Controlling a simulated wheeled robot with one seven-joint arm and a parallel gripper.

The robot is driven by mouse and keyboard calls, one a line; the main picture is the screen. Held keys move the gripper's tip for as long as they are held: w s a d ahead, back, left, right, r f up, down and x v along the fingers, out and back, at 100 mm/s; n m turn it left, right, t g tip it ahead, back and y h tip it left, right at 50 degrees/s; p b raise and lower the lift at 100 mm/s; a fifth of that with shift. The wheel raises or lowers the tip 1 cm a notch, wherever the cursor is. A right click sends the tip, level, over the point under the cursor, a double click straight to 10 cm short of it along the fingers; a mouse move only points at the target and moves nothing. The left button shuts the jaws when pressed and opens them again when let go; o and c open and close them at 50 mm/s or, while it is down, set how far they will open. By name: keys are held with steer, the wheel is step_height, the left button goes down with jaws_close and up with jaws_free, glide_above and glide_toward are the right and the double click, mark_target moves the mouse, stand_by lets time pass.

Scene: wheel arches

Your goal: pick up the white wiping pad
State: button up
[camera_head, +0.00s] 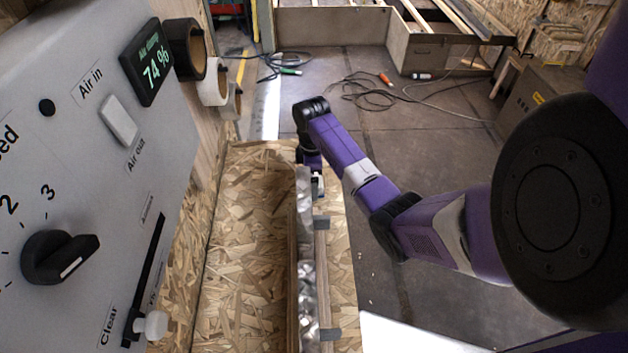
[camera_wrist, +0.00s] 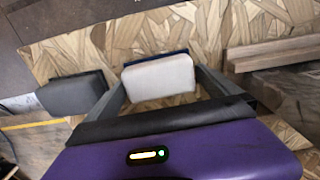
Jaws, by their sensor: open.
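The white wiping pad (camera_wrist: 158,77) shows in the wrist view as a pale block with a dark blue strip along its far edge. It rests on or just above the chipboard. My gripper (camera_wrist: 160,84) is open, with one grey finger on each side of the pad. I cannot tell whether either finger touches it. In the head view my gripper (camera_head: 316,184) is low at the far end of the chipboard structure, and the pad cannot be made out clearly there.
A dark grey block (camera_wrist: 72,93) lies left of the gripper in the wrist view. Wooden strips (camera_wrist: 280,52) lie to the right. In the head view, a metal strip (camera_head: 306,270) and grey brackets (camera_head: 322,222) line the chipboard ledge. A control panel (camera_head: 80,150) stands left. Cables (camera_head: 365,95) lie on the floor.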

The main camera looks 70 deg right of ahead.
steer(key=c, duration=1.2)
steer(key=shift+c, duration=0.2)
step_height(320, 180, up, 9)
steer(key=shift+b, duration=0.45)
step_height(320, 180, up, 11)
steer(key=p, duration=0.4)
